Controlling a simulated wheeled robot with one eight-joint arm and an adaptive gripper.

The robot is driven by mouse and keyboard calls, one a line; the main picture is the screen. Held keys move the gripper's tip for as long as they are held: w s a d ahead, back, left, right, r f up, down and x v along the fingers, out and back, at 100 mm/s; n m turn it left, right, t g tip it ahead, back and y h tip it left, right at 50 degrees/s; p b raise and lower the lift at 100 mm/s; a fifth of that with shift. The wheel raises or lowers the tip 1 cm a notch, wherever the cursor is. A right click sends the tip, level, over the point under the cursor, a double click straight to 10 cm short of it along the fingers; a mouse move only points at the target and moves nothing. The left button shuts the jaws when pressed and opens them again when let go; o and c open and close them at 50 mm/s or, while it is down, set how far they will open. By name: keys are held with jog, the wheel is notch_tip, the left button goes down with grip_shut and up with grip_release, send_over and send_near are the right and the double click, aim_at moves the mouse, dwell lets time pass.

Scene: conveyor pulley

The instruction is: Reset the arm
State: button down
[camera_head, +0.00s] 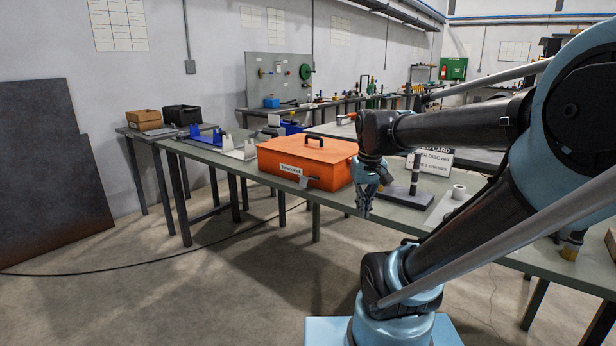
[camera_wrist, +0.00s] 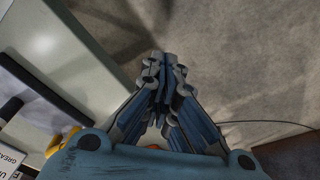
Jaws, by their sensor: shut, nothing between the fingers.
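My gripper (camera_head: 365,205) hangs at the end of my arm, pointing down, in front of the table's near edge. In the wrist view my gripper (camera_wrist: 163,62) has its fingers together with nothing between them. The concrete floor shows beyond the fingertips. In the head view my arm reaches in from the right and covers part of the table. An orange toolbox (camera_head: 300,165) with a black handle and a white label stands on the table just left of my gripper.
The long green table (camera_head: 225,158) also shows in the wrist view (camera_wrist: 95,50), at the left. A blue stand (camera_head: 205,135) and a white stand (camera_head: 240,150) sit left of the toolbox. Floor in front is open.

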jog(key=s+d+f+m, duration=0.1)
jog(key=s+d+f, duration=0.2)
jog(key=s+f, duration=0.5)
jog(key=shift+s+f+t, duration=0.25)
jog(key=shift+f+t, duration=0.05)
jog(key=shift+f, duration=0.65)
jog(key=shift+d, duration=0.1)
